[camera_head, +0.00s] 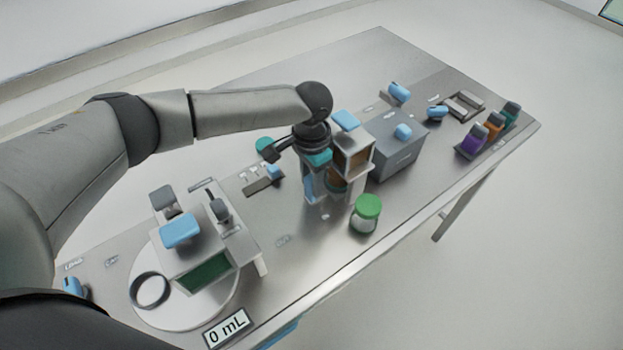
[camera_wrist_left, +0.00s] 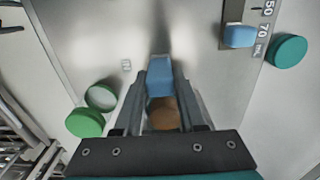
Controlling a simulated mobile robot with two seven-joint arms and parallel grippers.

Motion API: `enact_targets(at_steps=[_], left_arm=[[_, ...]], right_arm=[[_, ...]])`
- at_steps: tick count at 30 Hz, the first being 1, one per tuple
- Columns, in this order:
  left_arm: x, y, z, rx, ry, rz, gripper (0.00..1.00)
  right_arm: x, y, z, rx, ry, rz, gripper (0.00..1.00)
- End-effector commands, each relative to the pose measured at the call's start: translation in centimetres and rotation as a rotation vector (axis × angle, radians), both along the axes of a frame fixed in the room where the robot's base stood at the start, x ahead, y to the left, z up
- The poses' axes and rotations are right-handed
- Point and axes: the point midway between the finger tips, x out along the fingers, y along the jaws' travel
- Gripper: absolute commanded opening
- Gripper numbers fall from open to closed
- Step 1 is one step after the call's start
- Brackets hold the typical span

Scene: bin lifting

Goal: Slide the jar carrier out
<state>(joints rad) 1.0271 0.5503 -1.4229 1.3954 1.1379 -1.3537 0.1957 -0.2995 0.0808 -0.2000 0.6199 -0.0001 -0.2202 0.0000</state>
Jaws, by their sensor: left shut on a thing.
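The jar carrier seems to be the part with a blue handle (camera_head: 309,189) and a brown piece (camera_head: 338,183) at the white, brown-windowed housing (camera_head: 352,160), mid-table. My left gripper (camera_head: 314,180) reaches down beside this housing and hides part of it. In the left wrist view its two fingers (camera_wrist_left: 160,85) are closed on the blue handle (camera_wrist_left: 160,72), with the brown round piece (camera_wrist_left: 163,115) between them nearer the palm. How far the carrier sits inside the housing is hidden. A green-lidded clear jar (camera_head: 367,212) stands apart, to the right. My right gripper is not in view.
A device with a green window (camera_head: 207,274) stands on a round plate at the left. Capped bottles (camera_head: 487,132) line the far right edge. The front strip of table is mostly clear.

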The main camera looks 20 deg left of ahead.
Motion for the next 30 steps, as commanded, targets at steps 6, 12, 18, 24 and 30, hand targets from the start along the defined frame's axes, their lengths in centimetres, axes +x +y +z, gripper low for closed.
enact_targets(at_steps=[6, 12, 18, 24, 30], left_arm=[[-0.3, 0.2, 0.2, -0.001, 0.001, 0.000, 0.00], [-1.8, 1.3, 0.4, -0.001, 0.005, 0.002, 0.00], [-3.5, 2.7, 0.4, -0.002, 0.004, 0.003, 0.00], [-5.4, 4.1, 0.4, -0.001, 0.005, 0.004, 0.00], [-6.9, 5.3, 0.3, -0.001, 0.004, 0.003, 0.00]], right_arm=[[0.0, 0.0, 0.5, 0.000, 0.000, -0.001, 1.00], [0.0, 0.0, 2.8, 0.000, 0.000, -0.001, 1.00], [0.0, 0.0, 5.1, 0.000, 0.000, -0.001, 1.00], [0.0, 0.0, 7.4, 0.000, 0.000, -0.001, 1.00], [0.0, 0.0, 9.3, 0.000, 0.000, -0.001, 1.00]])
